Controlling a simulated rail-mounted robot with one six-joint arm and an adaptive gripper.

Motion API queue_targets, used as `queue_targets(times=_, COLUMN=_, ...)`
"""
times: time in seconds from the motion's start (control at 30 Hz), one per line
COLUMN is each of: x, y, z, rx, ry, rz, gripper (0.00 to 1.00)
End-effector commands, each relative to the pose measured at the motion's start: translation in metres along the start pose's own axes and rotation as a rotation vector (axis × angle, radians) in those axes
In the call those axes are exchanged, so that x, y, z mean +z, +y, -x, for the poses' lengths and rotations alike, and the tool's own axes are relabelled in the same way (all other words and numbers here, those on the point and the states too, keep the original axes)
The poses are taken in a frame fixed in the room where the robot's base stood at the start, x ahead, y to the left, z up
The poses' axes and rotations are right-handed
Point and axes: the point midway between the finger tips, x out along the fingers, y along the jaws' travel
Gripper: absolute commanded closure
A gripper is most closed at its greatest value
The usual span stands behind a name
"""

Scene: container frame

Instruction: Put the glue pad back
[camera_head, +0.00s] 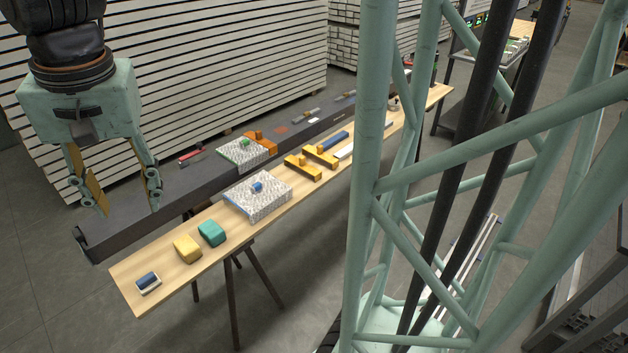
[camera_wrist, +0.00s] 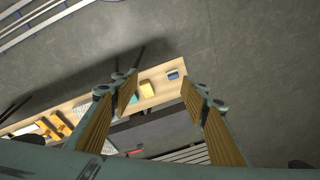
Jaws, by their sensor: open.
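Two pale patterned pads are in the head view, and I cannot tell which is the glue pad. One pad with a green knob (camera_head: 236,152) lies on the dark beam (camera_head: 180,187). The other, larger, with a blue knob and a blue edge (camera_head: 262,204), lies on the wooden bench (camera_head: 180,278). My gripper (camera_head: 130,211) hangs at the left, open and empty, above the near end of the beam and apart from both pads.
On the bench stand a blue-and-white block (camera_head: 148,284), a yellow block (camera_head: 187,248), a teal block (camera_head: 211,233) and yellow-orange brackets (camera_head: 303,167). An orange piece (camera_head: 262,140) and a red tool (camera_head: 190,156) are on the beam. A green lattice frame (camera_head: 372,150) fills the right.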

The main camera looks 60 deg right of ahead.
Motion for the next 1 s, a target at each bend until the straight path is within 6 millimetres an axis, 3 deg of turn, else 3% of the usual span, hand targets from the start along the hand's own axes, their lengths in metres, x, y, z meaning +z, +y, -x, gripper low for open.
queue_targets(times=0.03, x=0.004, y=0.007, z=0.017, rx=-0.016, ry=0.022, rz=0.017, gripper=0.59)
queue_targets(times=0.2, x=0.021, y=0.023, z=0.036, rx=-0.024, ry=0.037, rz=0.098, gripper=0.59)
queue_targets(times=1.0, x=0.116, y=0.098, z=0.097, rx=-0.048, ry=0.110, rz=0.502, gripper=0.59)
